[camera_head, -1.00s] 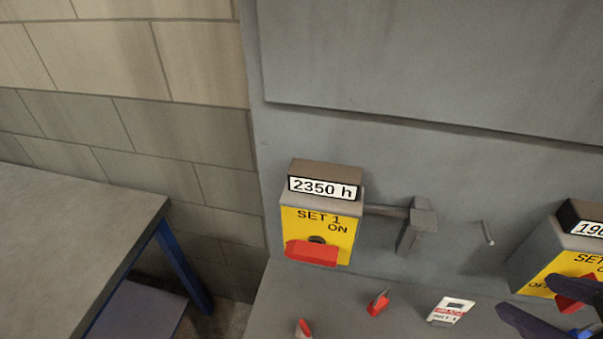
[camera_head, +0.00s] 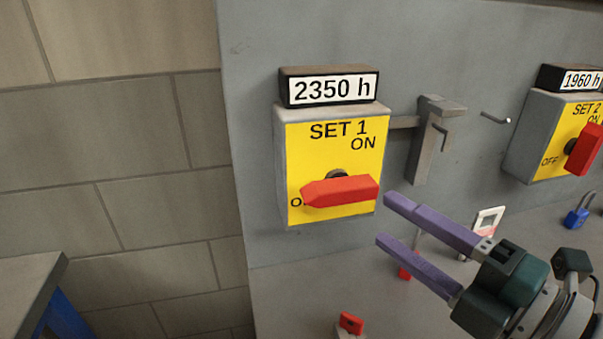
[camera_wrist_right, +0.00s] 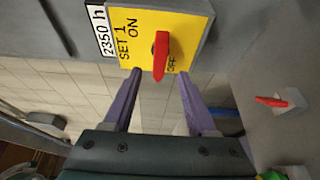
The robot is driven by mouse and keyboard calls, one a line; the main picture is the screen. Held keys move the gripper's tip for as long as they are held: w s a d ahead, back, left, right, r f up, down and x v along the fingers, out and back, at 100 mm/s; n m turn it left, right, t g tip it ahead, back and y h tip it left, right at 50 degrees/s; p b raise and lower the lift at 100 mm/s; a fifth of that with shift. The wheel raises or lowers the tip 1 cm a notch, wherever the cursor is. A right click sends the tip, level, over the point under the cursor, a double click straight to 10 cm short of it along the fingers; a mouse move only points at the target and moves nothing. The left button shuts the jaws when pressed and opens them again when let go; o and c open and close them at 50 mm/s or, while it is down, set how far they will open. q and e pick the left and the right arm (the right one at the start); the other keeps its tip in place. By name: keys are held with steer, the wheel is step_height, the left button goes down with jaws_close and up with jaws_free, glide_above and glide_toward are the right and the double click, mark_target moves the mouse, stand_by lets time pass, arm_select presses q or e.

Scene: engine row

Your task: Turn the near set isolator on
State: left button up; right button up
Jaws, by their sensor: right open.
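The SET 1 isolator (camera_head: 300,150) is a yellow-faced box on the grey panel, at the centre of the head view. Its red handle (camera_head: 345,190) lies horizontal, its tapered end at the partly covered OFF label. In the right wrist view the red handle (camera_wrist_right: 160,55) shows between and just beyond the fingertips. My right gripper (camera_head: 383,218) is open and empty, its purple fingers pointing at the handle from the right; I see no contact. The SET 2 isolator (camera_head: 535,130) stands further right, its red handle (camera_head: 585,150) steeply upright toward ON. My left gripper is out of view.
A grey hook-like bracket (camera_head: 425,150) sticks out right of SET 1, with a small peg (camera_head: 496,117) beyond. A blue padlock (camera_head: 579,212), a white-and-red tag (camera_head: 488,222) and a red-topped item (camera_head: 350,323) are on the ledge below. A table (camera_head: 30,285) is at lower left.

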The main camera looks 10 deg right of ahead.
mark_target(352, 197)
steer(key=x, duration=0.7)
steer(key=shift+w+a, duration=0.1)
steer(key=shift+w, duration=0.05)
jaws_close()
stand_by(0.3)
